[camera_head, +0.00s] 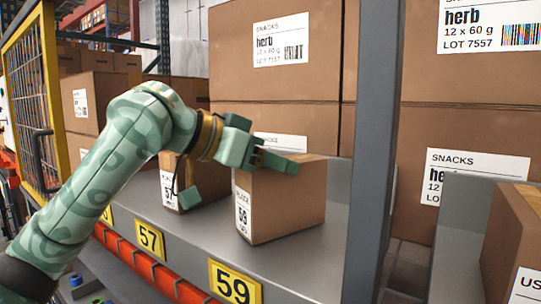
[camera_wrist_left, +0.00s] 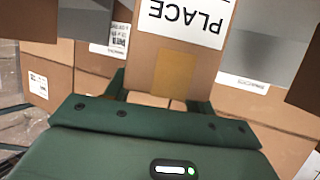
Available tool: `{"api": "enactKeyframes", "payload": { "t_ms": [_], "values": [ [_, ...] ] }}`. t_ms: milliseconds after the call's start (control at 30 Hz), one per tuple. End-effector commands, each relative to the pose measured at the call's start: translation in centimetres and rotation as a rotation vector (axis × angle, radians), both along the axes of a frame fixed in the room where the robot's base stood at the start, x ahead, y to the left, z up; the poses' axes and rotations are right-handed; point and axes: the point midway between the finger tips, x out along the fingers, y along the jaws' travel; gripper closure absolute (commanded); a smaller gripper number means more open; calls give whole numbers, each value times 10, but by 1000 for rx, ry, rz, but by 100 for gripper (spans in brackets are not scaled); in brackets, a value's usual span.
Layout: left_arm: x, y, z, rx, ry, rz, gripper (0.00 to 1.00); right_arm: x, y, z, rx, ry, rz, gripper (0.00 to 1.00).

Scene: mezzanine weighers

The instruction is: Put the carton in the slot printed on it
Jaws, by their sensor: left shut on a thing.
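A brown carton (camera_head: 290,210) with a white PLACE label on its left face is at the grey shelf, behind the yellow 59 plate (camera_head: 235,284). My right gripper is not in view.
Another carton (camera_head: 170,190), labelled 57, stands behind the 57 plate (camera_head: 149,239), partly hidden by my left arm. A grey upright post (camera_head: 372,150) rises right of the held carton. Large herb cartons (camera_head: 290,85) stack behind. A further carton (camera_head: 515,240) stands at far right.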

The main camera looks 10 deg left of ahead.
Motion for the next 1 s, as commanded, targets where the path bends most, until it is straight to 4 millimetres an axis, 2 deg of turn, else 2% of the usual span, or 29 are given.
{"api": "enactKeyframes", "payload": {
  "t_ms": [200,333,367,400,433,733,867,1000],
  "values": [
    [-1,0,-1,-1,-3,0,100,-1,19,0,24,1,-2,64],
    [-1,0,-2,-1,-3,0,100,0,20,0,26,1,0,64],
    [0,0,-3,0,-1,0,37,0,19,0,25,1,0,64],
    [0,0,-3,0,-1,0,26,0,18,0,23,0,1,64],
    [0,0,-3,0,-1,0,24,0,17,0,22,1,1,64],
    [-1,0,-1,0,-1,0,24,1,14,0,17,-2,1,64],
    [-11,11,5,1,-5,2,24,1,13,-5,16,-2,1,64],
    [-32,32,16,1,-6,3,24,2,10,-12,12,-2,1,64]
  ]
}}
